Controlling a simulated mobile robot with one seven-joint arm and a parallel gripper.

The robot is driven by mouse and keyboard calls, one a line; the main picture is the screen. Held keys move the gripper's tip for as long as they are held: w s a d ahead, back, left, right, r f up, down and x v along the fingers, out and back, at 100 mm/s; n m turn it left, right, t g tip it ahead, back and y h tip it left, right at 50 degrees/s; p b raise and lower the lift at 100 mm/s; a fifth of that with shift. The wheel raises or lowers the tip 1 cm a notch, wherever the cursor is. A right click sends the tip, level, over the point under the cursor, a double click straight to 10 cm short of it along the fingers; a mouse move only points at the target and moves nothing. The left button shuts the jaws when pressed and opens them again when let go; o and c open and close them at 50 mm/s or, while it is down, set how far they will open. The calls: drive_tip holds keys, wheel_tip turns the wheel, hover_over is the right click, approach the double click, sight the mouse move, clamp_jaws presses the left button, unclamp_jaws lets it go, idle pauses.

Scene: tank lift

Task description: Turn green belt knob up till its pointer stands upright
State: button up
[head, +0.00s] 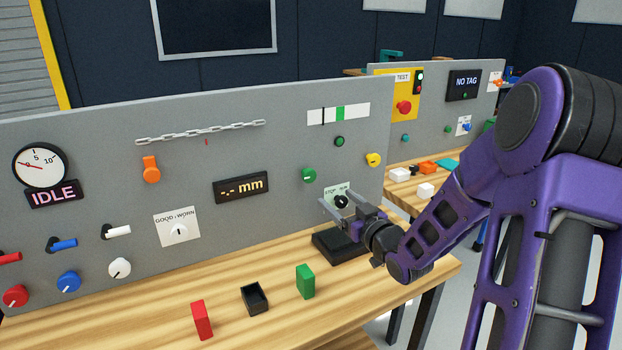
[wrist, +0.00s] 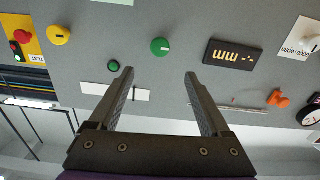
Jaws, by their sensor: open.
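The green belt knob (head: 308,174) sits on the grey panel, right of the mm display and above the STOP/RUN label. In the wrist view, which is upside down, the green knob (wrist: 160,46) lies just beyond my fingertips, between their lines. Its pale pointer mark lies about sideways there, not upright. My gripper (head: 337,198) is open and empty, in front of the panel and lower right of the knob in the head view. Its spread fingers also show in the wrist view (wrist: 159,74). Nothing hides the knob.
A STOP/RUN switch (head: 341,202) is partly covered by my gripper. A yellow knob (head: 374,159) and a small green button (head: 339,141) are nearby on the panel.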

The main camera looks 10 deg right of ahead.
sight(311, 176)
drive_tip(key=x, duration=1.3)
drive_tip(key=shift+w+a+f, duration=0.1)
drive_tip(key=shift+w, duration=0.25)
drive_tip(key=shift+c, duration=0.2)
clamp_jaws()
